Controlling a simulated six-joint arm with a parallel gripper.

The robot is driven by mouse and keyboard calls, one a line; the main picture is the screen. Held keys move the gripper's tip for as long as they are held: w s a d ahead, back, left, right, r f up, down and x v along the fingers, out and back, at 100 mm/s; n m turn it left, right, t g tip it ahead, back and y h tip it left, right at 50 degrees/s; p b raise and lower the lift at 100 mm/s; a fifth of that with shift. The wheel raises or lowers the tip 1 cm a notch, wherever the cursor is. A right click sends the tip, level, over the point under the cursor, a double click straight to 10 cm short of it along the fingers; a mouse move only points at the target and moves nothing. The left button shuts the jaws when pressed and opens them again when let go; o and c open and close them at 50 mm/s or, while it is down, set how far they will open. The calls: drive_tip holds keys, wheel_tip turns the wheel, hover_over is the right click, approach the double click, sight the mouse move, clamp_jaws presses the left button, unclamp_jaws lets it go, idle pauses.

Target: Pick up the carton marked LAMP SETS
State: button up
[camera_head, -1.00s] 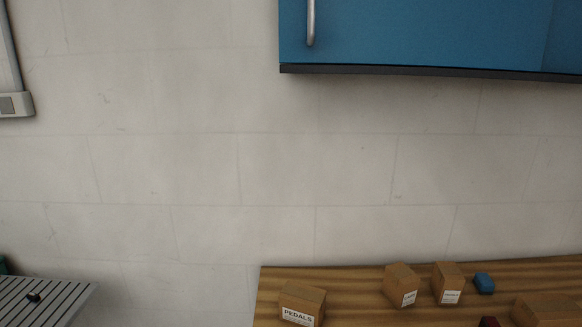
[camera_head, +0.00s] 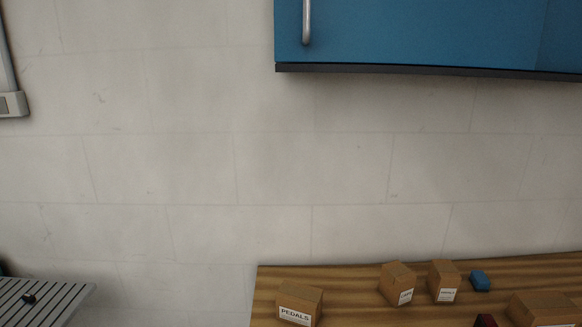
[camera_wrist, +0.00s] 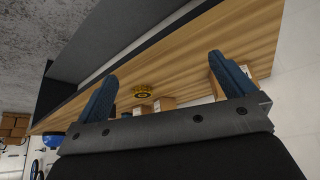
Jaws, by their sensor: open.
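Several brown cartons stand on the wooden worktop in the head view. The front left one, the PEDALS carton (camera_head: 299,303), has a readable label. A middle carton (camera_head: 397,283), a carton to its right (camera_head: 443,279) and a wide carton at the right edge (camera_head: 540,308) have labels too small to read. I cannot tell which is marked LAMP SETS. My gripper (camera_wrist: 166,80) shows only in the wrist view, with its two blue fingers spread wide and nothing between them.
The wooden worktop (camera_head: 345,287) also holds a blue object (camera_head: 480,281) and a dark red one (camera_head: 485,321). A blue cabinet (camera_head: 420,35) hangs above. A slatted grey surface (camera_head: 50,300) is at lower left.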

drive_tip(key=shift+r, duration=0.1)
drive_tip(key=w+d+r+m+g+h, duration=0.1)
drive_tip(key=w+d+r+m, duration=0.1)
drive_tip(key=w+d+r, duration=0.5)
drive_tip(key=w+d+r+m+g, duration=0.1)
drive_tip(key=w+d+r+m, duration=0.3)
drive_tip(key=d, duration=0.5)
drive_tip(key=w+d+r+m+g+h, duration=0.1)
drive_tip(key=w+d+r, duration=0.3)
drive_tip(key=w+d, duration=0.35)
drive_tip(key=m+g, duration=0.2)
drive_tip(key=m, duration=0.5)
hover_over(546, 303)
drive_tip(key=a, duration=0.7)
wheel_tip(546, 303, down, 6)
drive_tip(key=x, duration=0.7)
drive_tip(key=d+x, duration=0.1)
drive_tip(key=x, duration=0.3)
drive_tip(key=shift+s, duration=0.1)
drive_tip(key=shift+d+x, duration=0.15)
drive_tip(key=shift+x, duration=1.3)
drive_tip(key=shift+d+x, duration=0.15)
drive_tip(key=shift+x, duration=1.3)
drive_tip(key=shift+r, duration=0.2)
drive_tip(key=c, duration=1.1)
drive_tip(key=shift+c, duration=0.2)
